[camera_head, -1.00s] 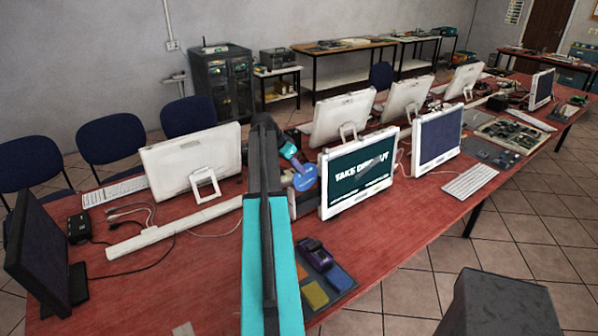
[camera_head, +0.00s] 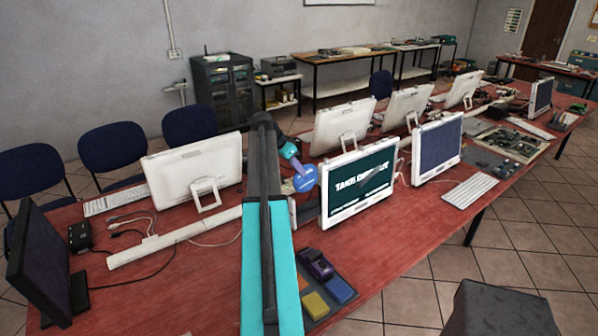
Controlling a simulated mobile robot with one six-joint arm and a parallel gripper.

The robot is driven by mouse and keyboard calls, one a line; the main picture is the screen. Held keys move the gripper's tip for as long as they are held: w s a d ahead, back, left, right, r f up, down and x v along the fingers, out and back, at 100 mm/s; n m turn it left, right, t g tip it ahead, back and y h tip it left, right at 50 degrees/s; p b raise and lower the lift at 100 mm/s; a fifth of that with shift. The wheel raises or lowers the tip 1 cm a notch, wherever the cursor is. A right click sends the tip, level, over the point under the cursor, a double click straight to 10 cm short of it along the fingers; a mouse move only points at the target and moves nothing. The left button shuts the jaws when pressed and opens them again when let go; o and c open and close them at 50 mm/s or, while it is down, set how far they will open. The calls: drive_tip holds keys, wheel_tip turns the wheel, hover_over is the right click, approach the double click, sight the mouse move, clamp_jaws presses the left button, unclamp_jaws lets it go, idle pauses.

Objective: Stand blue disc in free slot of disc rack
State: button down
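The blue disc (camera_head: 305,178) is in the middle of the view, left of the screen reading "TAKE DEFAULT". It sits at the tip of my gripper (camera_head: 297,164), which appears shut on it. The disc is held up above the red table, its face partly toward the camera. My arm hides part of the wrist, and the fingers are too small to see clearly. A small purple object (camera_head: 319,265) stands on a dark mat at the near table edge. It may be the disc rack, but I cannot make out its slots.
Yellow (camera_head: 315,305) and blue (camera_head: 340,289) squares lie on the mat beside the purple object. The lit monitor (camera_head: 357,183) stands close right of the disc, and a white monitor (camera_head: 195,172) stands left. The red table (camera_head: 380,240) is clear right of the mat.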

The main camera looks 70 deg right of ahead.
drive_tip(key=shift+w+a, duration=0.1)
drive_tip(key=shift+w, duration=0.05)
drive_tip(key=w+a+f+n+t+h+b, duration=0.15)
drive_tip(key=w+a+n+t+b, duration=0.7)
drive_tip(key=w+a, duration=2)
drive_tip(key=w+a+n+y, duration=0.1)
drive_tip(key=a+n, duration=0.4)
drive_tip(key=a, duration=0.8)
drive_tip(key=w+a+n+t+y, duration=0.1)
drive_tip(key=w+a+n, duration=0.3)
drive_tip(key=a, duration=1)
drive_tip(key=w+a+f+n+t+y, duration=0.1)
drive_tip(key=w+a+n+y, duration=0.2)
drive_tip(key=a, duration=1.1)
drive_tip(key=n, duration=0.3)
drive_tip(key=shift+w+b, duration=0.25)
drive_tip(key=shift+b, duration=0.15)
